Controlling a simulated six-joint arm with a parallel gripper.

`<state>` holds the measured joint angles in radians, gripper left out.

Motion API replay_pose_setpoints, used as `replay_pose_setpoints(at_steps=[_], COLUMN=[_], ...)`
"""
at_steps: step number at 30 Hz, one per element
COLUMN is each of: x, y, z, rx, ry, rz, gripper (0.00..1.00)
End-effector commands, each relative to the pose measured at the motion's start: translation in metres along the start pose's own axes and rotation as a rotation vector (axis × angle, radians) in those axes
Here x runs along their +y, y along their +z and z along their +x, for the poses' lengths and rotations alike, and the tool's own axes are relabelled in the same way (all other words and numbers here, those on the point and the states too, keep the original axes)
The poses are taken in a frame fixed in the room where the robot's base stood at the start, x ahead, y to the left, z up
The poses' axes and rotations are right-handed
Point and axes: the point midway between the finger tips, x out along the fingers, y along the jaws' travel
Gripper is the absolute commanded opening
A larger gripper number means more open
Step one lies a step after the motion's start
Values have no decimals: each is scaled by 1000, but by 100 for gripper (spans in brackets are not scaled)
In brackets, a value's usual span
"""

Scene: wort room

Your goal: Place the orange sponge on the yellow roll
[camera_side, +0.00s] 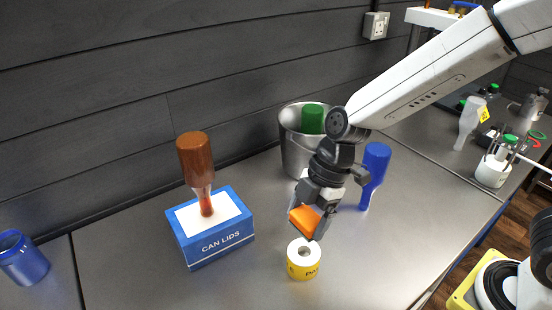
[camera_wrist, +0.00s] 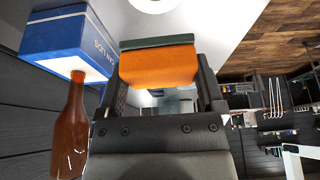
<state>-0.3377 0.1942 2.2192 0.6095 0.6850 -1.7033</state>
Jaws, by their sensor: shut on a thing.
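The orange sponge (camera_side: 304,220) is held in my gripper (camera_side: 312,218), a little above the yellow roll (camera_side: 303,268). In the wrist view the sponge (camera_wrist: 158,66) sits between the two fingers and shows a dark green layer along its upper edge. My gripper (camera_wrist: 160,85) is shut on it. The roll stands upright on the grey counter, with a white top and a hole in its middle. The sponge looks apart from the roll. In the wrist view only a white round edge (camera_wrist: 152,4) shows at the top, probably the roll.
A blue CAN LIDS box (camera_side: 219,245) with a brown bottle (camera_side: 196,160) on it stands left of the roll. A metal bucket (camera_side: 293,140) holding a green item and a blue bottle (camera_side: 374,170) stand behind. A blue cup (camera_side: 24,260) is far left. The counter right of the roll is clear.

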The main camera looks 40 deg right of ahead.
Motion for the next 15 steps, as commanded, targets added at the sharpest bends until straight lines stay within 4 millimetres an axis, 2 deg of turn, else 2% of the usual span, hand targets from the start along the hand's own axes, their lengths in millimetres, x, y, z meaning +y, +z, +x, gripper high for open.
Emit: replay_pose_setpoints(at_steps=[9, 15], x=[0, 0], y=[13, 14], z=[30, 34], rx=[-1, 0], ry=[-2, 1], rz=[1, 1], gripper=[32, 32])
